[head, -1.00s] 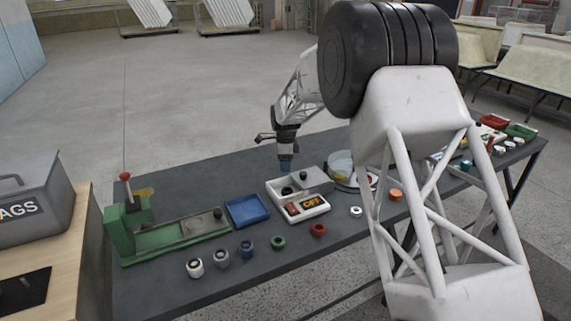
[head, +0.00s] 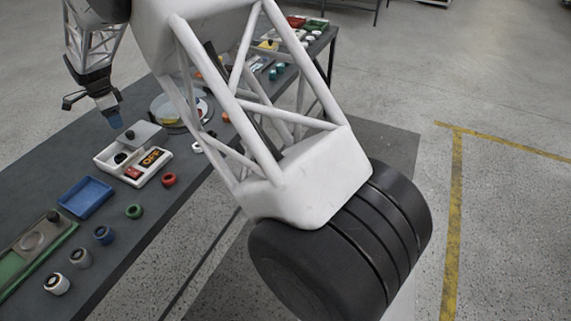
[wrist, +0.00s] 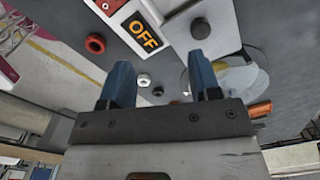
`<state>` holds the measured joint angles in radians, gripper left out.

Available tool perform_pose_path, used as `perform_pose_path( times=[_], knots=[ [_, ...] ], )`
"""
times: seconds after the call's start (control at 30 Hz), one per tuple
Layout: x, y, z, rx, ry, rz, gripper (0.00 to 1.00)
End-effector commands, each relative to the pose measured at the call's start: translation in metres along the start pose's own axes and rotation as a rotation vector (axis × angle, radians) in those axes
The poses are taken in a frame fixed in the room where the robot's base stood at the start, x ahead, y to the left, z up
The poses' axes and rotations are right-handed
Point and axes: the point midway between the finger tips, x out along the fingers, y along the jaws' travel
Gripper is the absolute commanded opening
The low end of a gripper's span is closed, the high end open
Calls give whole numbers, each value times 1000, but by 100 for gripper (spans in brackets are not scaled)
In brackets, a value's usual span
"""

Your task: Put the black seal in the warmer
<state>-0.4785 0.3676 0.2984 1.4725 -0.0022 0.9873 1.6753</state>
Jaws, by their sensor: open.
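The warmer appears to be the white box (head: 106,160) with an orange OFF sign (head: 153,157); it also shows at the top of the wrist view (wrist: 168,29). Its grey lid (head: 147,134) with a dark knob sits toward its back right. A small round black item (head: 120,158) shows in its left part; I cannot tell whether it is a seal or a dark well. A black ring (wrist: 157,91) lies by a white ring (wrist: 143,80) in the wrist view. My gripper (head: 115,121) is open and empty behind the warmer, its blue fingers (wrist: 162,88) spread apart.
A blue tray (head: 86,197) lies left of the warmer. Red (head: 169,180), green (head: 134,211) and blue (head: 104,235) rings line the table's front edge. A round clear dish (head: 168,108) stands behind right. My arm hides part of the table.

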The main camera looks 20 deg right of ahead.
Motion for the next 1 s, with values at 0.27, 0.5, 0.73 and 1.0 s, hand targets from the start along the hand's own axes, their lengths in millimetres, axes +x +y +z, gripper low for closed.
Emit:
perform_pose_path(
  times=[0.27,0.5,0.73,1.0],
  knots=[
    [-60,60,-57,-132,2,-27,57],
    [-101,119,-100,-251,10,-49,57],
    [-134,181,-134,-367,21,-69,57],
    [-166,258,-167,-502,42,-93,57]
  ],
)
